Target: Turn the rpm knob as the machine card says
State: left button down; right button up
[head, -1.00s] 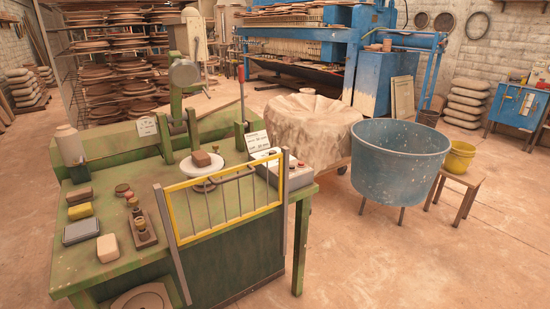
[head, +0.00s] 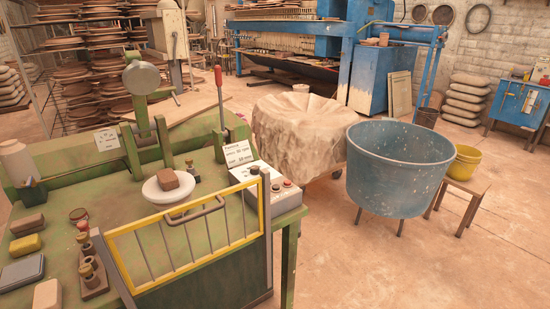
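A grey control box (head: 273,189) sits at the right end of the green machine table. It carries a dark knob (head: 255,170) near its back left and a few buttons, one of them red (head: 287,183). Which control is the rpm knob cannot be read at this size. The white machine card (head: 237,153) stands upright behind the box with printed lines mentioning rpm; its figures are too small to read surely. Neither of my grippers shows in the head view.
A yellow-framed guard (head: 190,263) stands along the table's front edge, left of the box. A white wheel head (head: 171,192) bears a brown clay block (head: 168,179). A red-tipped lever (head: 218,76) rises behind. A blue tub (head: 398,170) stands right; floor before it is clear.

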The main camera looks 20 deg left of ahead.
aim_at(254, 170)
jog(key=u, duration=0.45)
jog(key=i, duration=0.75)
jog(key=u, duration=0.85)
